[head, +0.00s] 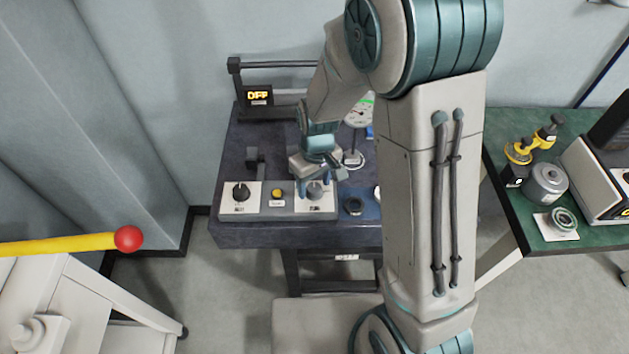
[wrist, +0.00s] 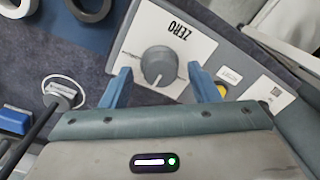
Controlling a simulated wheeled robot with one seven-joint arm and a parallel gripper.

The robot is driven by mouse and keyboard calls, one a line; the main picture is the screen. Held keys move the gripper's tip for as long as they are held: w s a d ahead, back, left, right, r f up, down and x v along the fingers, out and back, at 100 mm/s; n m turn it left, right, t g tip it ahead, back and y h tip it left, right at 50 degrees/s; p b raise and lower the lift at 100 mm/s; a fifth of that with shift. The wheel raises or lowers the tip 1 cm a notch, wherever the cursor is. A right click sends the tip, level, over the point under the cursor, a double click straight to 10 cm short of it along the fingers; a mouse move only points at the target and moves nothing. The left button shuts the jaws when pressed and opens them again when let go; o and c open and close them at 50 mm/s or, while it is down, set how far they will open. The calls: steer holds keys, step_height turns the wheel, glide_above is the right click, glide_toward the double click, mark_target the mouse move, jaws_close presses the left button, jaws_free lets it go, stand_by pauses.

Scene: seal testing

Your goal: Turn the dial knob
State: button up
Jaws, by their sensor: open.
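A grey dial knob (wrist: 158,66) with a pale pointer line sits on a white plate (wrist: 197,43) marked ZERO. My gripper (wrist: 158,70) is open, with one blue finger on each side of the knob and gaps between fingers and knob. I cannot tell how far the fingertips are above the plate. In the head view the grey knob (head: 315,190) is partly covered by my gripper (head: 317,183). A second, black knob (head: 240,192) sits on a white plate at the left end of the same panel.
A yellow button (head: 277,194) lies between the two knobs. A display (head: 258,96) reading OFF stands at the back left of the bench. A dial gauge (head: 359,114) stands behind my arm. Dark rings (wrist: 92,8) lie beside the panel. A green table (head: 505,150) is at right.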

steer(key=c, duration=1)
steer(key=shift+o, duration=0.2)
steer(key=shift+m, duration=0.3)
steer(key=m+b, duration=0.1)
steer(key=m, duration=0.1)
steer(key=shift+m, duration=0.3)
steer(key=shift+m+t, duration=0.3)
steer(key=shift+m, duration=2)
steer(key=o, duration=1)
steer(key=shift+c, duration=0.2)
